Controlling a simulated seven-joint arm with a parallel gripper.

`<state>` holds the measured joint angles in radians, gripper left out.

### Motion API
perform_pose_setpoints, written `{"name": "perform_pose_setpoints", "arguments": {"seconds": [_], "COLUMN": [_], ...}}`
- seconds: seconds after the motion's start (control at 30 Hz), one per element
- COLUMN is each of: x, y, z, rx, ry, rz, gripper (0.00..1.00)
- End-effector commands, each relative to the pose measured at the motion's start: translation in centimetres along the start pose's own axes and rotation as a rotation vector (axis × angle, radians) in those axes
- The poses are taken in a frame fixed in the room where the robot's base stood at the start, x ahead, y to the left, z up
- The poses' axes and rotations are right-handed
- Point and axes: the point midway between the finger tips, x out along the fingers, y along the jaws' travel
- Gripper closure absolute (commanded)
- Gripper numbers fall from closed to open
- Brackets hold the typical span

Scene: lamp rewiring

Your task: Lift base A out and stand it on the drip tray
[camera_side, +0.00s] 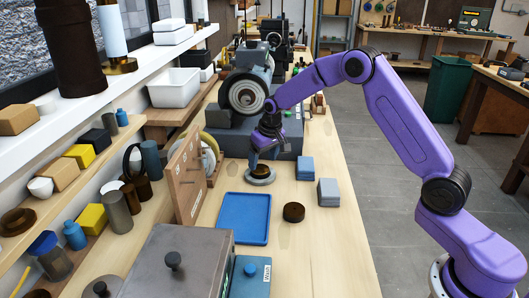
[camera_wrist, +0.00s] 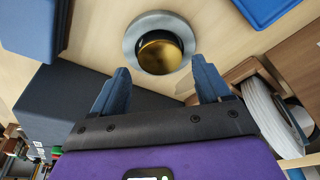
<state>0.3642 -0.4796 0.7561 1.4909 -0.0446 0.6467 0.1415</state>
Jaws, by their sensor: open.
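A short round base with a brass top and black side (camera_wrist: 160,52) sits inside a grey ring (camera_wrist: 131,40) in the wrist view. No letter shows on it, so I cannot confirm it is base A. In the side view the ring (camera_side: 260,181) lies on the bench under my gripper (camera_side: 264,156), which partly hides the base. My gripper (camera_wrist: 160,82) is open and empty, its two blue fingers apart, with the base just beyond the tips. The blue drip tray (camera_side: 243,219) lies flat and empty nearer the camera; its corner shows in the wrist view (camera_wrist: 268,8).
A dark round piece (camera_side: 293,212) stands right of the tray. Blue and grey blocks (camera_side: 328,193) stand near the bench's right edge. A wooden upright board (camera_side: 187,180) stands left of the ring. A grinder (camera_side: 245,94) is behind. A grey lidded box (camera_side: 180,268) is in front.

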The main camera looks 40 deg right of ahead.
Motion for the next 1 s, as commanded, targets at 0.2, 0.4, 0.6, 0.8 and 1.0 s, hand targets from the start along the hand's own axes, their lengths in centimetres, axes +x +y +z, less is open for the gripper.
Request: {"name": "perform_pose_setpoints", "arguments": {"seconds": [0.2,0.4,0.6,0.8,1.0], "x": [1.9,3.1,3.6,3.6,3.6], "y": [0.0,0.0,0.0,0.0,0.0], "z": [0.0,0.0,0.0,0.0,0.0], "rx": [0.001,0.000,0.000,0.000,0.000], "ry": [-0.001,0.000,0.000,0.001,0.000], "rz": [0.000,0.000,0.000,0.000,0.000], "gripper": [0.23,0.23,0.23,0.23,0.62]}}
